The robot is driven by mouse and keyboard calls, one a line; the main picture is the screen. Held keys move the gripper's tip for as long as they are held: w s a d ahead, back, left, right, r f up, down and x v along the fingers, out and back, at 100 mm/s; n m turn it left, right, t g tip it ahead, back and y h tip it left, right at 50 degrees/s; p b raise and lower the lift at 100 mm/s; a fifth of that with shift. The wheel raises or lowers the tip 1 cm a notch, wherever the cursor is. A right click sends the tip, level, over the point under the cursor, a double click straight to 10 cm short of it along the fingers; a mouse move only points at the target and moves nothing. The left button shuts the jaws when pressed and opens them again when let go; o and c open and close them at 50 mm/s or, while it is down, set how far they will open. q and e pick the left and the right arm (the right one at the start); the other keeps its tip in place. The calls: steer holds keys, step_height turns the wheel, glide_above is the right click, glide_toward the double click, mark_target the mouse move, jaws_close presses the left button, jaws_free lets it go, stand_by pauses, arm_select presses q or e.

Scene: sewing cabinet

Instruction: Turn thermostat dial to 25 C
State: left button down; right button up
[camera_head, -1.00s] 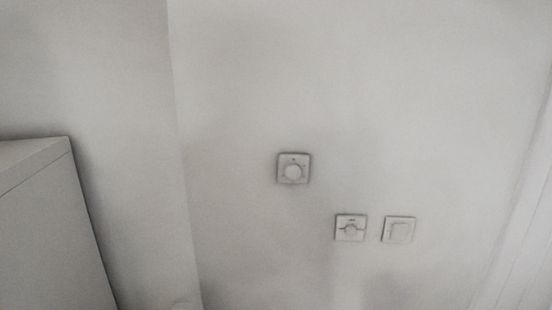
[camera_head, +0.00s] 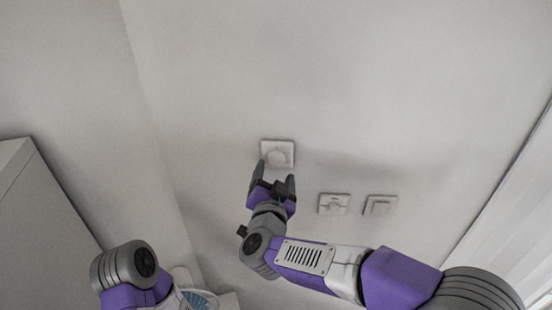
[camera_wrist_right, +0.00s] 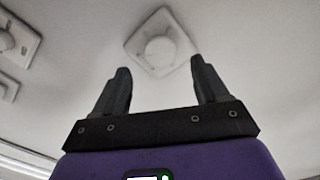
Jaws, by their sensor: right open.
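A square white wall plate (camera_head: 287,146) carries a round white dial (camera_head: 277,157), the upper of the wall fittings in the head view. The same dial (camera_wrist_right: 160,51) shows in the right wrist view, with faint marks around it that I cannot read. My right gripper (camera_head: 275,171) is open and empty just below the dial in the picture, its fingers pointing towards the wall plate. In the right wrist view the dial appears centred beyond the two fingertips, apart from them. My left arm shows at the lower left of the head view; its gripper is out of sight.
A white cabinet (camera_head: 40,220) stands at the left. A pale blue-and-white object (camera_head: 203,299) is partly hidden near my left arm. The upper wall is clear.

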mark_target(276, 161)
steer(key=shift+w+d+p, duration=0.15)
steer(key=shift+w+p, duration=0.15)
steer(key=shift+w, duration=2.05)
steer(key=shift+c, duration=0.3)
steer(key=shift+f, duration=0.1)
steer(key=c, duration=1)
